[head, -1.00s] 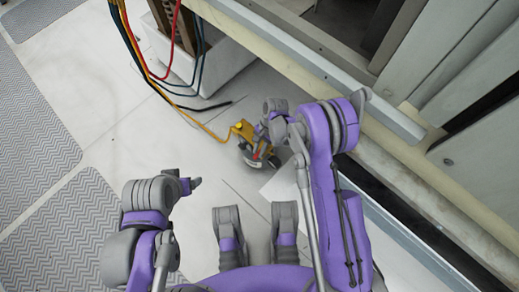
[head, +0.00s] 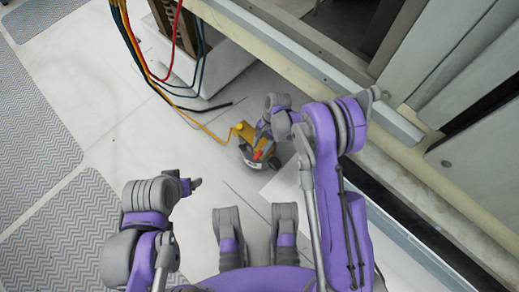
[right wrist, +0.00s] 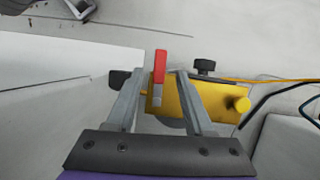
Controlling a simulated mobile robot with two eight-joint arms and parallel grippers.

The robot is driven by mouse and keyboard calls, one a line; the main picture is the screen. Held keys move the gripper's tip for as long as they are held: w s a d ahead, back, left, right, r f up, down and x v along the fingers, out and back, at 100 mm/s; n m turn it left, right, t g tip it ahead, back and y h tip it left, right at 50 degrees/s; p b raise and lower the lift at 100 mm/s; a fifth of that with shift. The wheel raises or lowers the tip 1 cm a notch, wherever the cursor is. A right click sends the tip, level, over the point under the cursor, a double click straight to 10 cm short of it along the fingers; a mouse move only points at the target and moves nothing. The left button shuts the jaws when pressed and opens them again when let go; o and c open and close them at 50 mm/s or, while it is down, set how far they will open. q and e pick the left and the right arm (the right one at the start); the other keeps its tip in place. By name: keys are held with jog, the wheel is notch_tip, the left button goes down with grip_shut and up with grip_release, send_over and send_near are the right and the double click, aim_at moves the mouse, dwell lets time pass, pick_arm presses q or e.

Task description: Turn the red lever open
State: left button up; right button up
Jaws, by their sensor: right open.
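The red lever (head: 260,154) sits on a yellow valve body (head: 243,130) near the floor, partly hidden by my right arm in the head view. In the right wrist view the red lever (right wrist: 160,70) stands upright in the picture, between the two open fingers of my right gripper (right wrist: 160,78). A gap shows on both sides of it. The yellow body (right wrist: 215,102) passes behind the fingers, with a round yellow knob at its right end. My left gripper (head: 190,185) is far to the left of the valve; its jaws are too unclear to judge.
A yellow hose (head: 204,129) runs from the valve toward several coloured hoses (head: 128,38) at the upper left. A white box (head: 215,66) stands behind. The cooler's metal frame (head: 300,55) runs diagonally on the right. The tiled floor (head: 120,140) left of the valve is clear.

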jog(key=p+v, duration=0.1)
jog(key=v, duration=0.3)
jog(key=shift+d+r, duration=0.1)
jog(key=shift+r, duration=0.15)
dwell(0.3)
